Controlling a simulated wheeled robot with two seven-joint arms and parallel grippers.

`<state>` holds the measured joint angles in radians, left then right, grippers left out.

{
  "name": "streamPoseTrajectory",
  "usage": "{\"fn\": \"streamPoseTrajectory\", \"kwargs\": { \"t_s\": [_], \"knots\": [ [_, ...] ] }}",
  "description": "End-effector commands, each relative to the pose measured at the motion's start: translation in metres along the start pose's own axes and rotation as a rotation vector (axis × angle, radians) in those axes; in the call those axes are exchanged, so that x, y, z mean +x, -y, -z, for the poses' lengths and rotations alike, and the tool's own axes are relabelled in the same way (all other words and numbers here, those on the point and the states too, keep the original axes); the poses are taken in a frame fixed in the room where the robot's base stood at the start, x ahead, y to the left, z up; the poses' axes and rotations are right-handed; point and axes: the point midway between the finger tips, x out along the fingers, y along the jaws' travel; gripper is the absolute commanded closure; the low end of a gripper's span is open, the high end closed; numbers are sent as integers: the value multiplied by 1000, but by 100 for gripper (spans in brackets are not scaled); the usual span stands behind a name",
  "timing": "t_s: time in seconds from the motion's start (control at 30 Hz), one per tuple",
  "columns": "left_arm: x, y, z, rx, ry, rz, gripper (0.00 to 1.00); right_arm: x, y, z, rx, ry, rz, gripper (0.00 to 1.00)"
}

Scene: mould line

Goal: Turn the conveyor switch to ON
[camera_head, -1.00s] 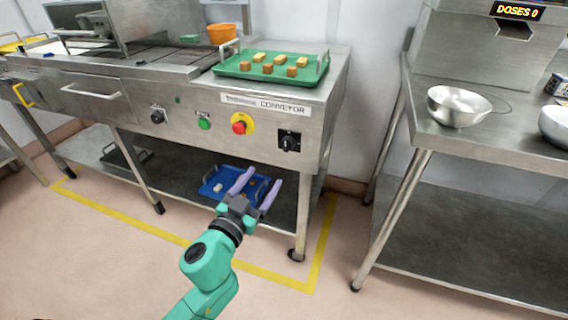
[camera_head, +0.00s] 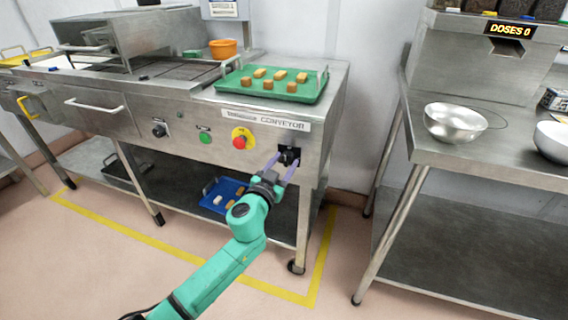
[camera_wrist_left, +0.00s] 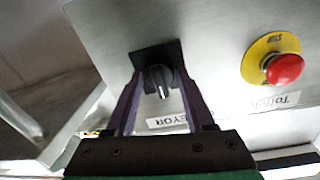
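The conveyor switch (camera_head: 289,154) is a black rotary knob on a black square plate, at the right end of the machine's front panel. It also shows in the left wrist view (camera_wrist_left: 158,76), with a pale mark line on the knob. My left gripper (camera_head: 282,163) is at the switch, its purple fingers partly hiding it. In the left wrist view the open fingers (camera_wrist_left: 160,92) stand on either side of the knob, with a gap visible on both sides. Whether the tips touch the plate I cannot tell. My right gripper is not in view.
A red stop button (camera_head: 239,142) on a yellow disc and a green button (camera_head: 205,138) sit left of the switch. A green tray (camera_head: 300,97) with several pieces lies above. A blue tray (camera_head: 215,203) is on the lower shelf. A steel table (camera_head: 470,160) with bowls stands right.

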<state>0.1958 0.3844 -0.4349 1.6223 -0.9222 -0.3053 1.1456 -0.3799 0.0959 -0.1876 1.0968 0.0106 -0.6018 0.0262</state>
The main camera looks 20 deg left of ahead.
Motion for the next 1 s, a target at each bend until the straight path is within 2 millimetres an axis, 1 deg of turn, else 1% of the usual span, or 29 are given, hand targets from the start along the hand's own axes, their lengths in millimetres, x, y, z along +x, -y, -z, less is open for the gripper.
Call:
{"fn": "streamPoseTrajectory", "kwargs": {
  "t_s": [0.03,0.07,0.1,0.13,0.37,0.57,0.77,1.0],
  "knots": [
    [0,0,0,0,0,0,70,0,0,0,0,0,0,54],
    [0,0,0,0,0,0,82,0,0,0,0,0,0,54],
    [0,0,0,0,0,0,97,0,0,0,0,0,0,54],
    [0,0,0,0,0,0,100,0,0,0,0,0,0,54],
    [0,0,0,11,1,-1,100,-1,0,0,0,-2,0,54],
    [0,0,0,72,5,-2,100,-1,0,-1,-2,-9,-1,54],
    [0,0,1,199,13,-4,100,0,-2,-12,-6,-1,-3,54],
    [-1,-1,1,413,27,-7,100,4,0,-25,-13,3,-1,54]
  ]
}}
